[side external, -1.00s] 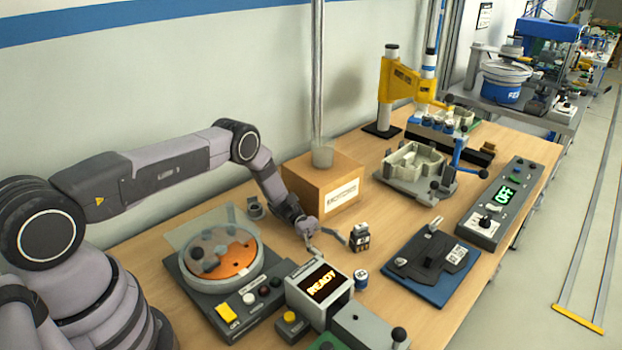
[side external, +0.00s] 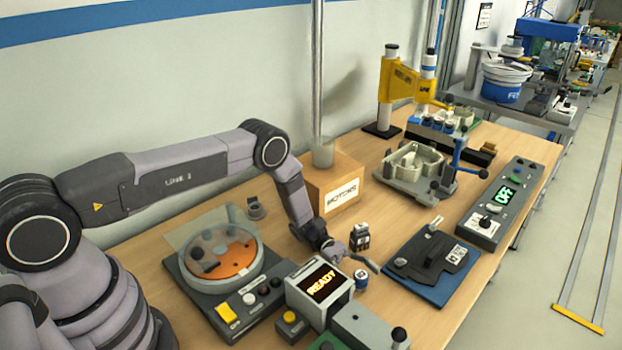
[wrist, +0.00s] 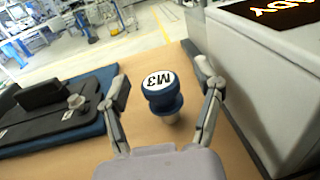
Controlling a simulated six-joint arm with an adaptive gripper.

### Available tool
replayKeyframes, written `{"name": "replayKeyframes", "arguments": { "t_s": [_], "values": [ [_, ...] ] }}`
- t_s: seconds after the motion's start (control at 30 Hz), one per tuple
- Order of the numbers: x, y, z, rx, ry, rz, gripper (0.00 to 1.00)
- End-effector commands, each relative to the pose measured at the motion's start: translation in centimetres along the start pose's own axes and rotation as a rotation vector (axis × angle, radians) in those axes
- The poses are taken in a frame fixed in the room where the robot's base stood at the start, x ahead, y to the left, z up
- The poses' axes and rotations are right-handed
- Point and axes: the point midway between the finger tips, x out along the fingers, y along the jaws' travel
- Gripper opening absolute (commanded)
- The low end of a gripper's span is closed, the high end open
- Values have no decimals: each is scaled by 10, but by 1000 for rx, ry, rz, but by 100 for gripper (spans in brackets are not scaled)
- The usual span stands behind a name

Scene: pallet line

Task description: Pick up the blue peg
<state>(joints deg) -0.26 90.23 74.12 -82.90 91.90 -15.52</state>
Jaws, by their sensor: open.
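The blue peg (side external: 361,278) stands upright on the wooden table, just right of the box with the READY display. In the wrist view the blue peg (wrist: 161,95) shows a white top marked M3 and a paler lower end. My gripper (side external: 362,262) is at the peg, low over the table. In the wrist view my gripper (wrist: 163,82) is open, with one finger on each side of the peg and a visible gap to both fingers.
The READY display box (side external: 321,287) stands close beside the peg, and its grey side (wrist: 262,70) is near the right finger. A dark fixture on a blue plate (side external: 432,262) lies to the right.

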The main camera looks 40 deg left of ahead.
Motion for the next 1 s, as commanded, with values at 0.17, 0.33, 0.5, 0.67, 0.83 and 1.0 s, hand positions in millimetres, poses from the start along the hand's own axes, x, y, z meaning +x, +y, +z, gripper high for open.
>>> {"name": "replayKeyframes", "arguments": {
  "t_s": [0.17,0.33,0.5,0.67,0.83,1.0],
  "values": [
    [0,0,0,0,0,0,49],
    [0,0,0,0,0,0,27],
    [0,0,0,0,0,0,5],
    [-1,0,0,0,0,0,0],
    [-1,0,3,0,0,0,0],
    [-1,1,29,2,0,0,0]
  ]
}}
